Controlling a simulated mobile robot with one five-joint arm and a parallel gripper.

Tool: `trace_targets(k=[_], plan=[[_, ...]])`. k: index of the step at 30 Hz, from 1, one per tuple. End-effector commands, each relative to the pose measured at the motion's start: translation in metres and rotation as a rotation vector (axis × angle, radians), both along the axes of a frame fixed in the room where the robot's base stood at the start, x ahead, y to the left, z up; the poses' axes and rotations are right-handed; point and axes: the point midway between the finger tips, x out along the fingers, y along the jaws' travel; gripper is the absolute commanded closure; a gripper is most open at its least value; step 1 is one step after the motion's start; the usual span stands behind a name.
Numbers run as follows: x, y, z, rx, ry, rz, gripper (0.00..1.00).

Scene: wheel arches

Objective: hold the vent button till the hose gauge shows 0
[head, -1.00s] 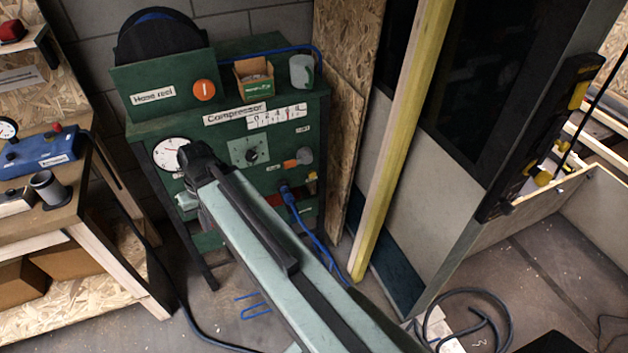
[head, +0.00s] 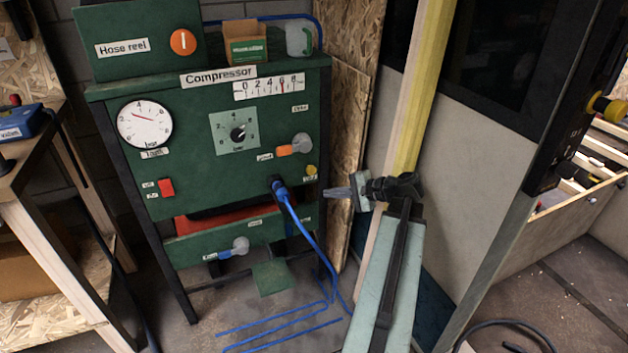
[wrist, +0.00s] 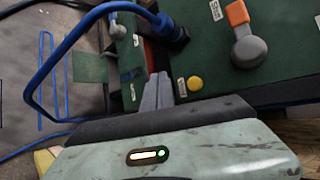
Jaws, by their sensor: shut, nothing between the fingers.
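The green compressor (head: 200,160) stands against the wall. A small round yellow button (head: 311,170), which looks like the vent button, is at its lower right front; it also shows in the wrist view (wrist: 194,83). A round dial (head: 145,124) is at upper left. My gripper (head: 328,192) is shut and empty, to the right of and slightly below the yellow button, apparently not touching it.
An orange-handled grey lever (head: 295,147) is just above the button. A blue hose (head: 300,225) leaves a dark connector and hangs to the floor. A wooden post (head: 420,90) and panel stand close on the right. A bench (head: 40,180) is at left.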

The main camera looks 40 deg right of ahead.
Motion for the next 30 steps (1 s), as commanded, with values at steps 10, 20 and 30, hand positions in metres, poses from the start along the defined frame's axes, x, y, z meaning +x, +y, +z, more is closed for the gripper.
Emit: trace_targets(k=[10,20,30], plan=[[0.003,-0.001,0.001,-0.002,0.001,0.002,1.0],[0.034,-0.014,0.001,-0.001,0.002,0.003,1.0],[0.076,-0.032,0.001,-0.002,0.002,0.003,1.0]])
